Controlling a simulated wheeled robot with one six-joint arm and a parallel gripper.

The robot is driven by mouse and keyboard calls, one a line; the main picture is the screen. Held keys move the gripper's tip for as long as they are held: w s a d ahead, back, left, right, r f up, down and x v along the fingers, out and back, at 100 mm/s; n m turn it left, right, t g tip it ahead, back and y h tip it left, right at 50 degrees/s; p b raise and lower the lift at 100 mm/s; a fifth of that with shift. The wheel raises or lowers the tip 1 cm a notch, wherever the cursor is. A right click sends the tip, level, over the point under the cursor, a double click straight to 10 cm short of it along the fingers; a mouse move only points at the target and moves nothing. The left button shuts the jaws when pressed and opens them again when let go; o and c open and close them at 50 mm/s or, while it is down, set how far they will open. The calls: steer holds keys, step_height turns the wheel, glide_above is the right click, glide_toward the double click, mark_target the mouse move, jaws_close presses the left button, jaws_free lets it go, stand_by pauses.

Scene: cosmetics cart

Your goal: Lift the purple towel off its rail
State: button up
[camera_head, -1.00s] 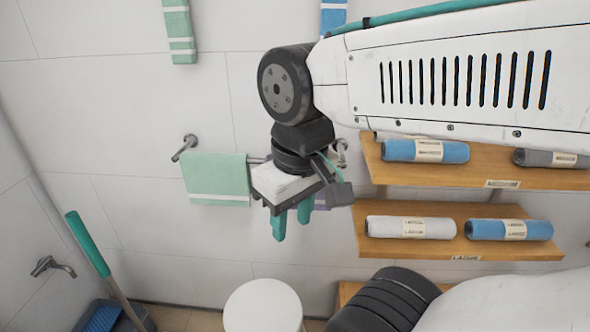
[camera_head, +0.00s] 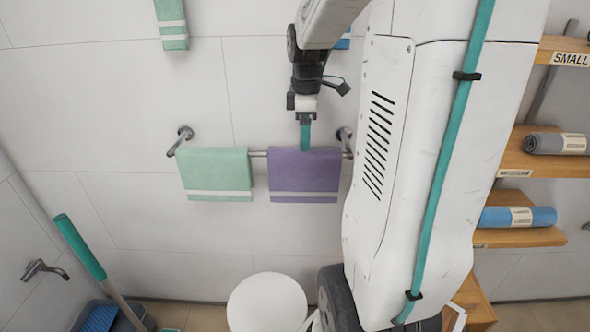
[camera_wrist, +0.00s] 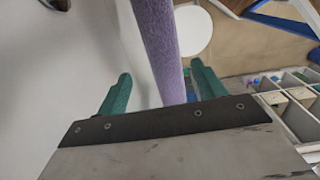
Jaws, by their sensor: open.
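The purple towel (camera_head: 304,172) hangs folded over the right part of a metal wall rail (camera_head: 258,153), with a pale stripe near its lower edge. My gripper (camera_head: 305,148) points down at the towel's top edge, near its middle. In the wrist view the purple towel (camera_wrist: 160,45) runs as a band between the two green fingers of my gripper (camera_wrist: 158,90). The fingers are open, one on each side of the towel, with visible gaps. The head view shows the fingers edge-on, so their exact depth over the towel is unclear.
A green towel (camera_head: 216,172) hangs on the same rail, just left of the purple one. A round white stool top (camera_head: 267,303) stands below. Wooden shelves (camera_head: 520,165) with rolled towels are at the right. A green-handled broom (camera_head: 80,246) leans at the lower left.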

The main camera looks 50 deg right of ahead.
mark_target(304, 158)
steer(key=f, duration=0.7)
steer(key=shift+s+a+f, duration=0.15)
steer(key=shift+a+f, duration=0.05)
steer(key=shift+f, duration=0.1)
steer(key=c, duration=1.1)
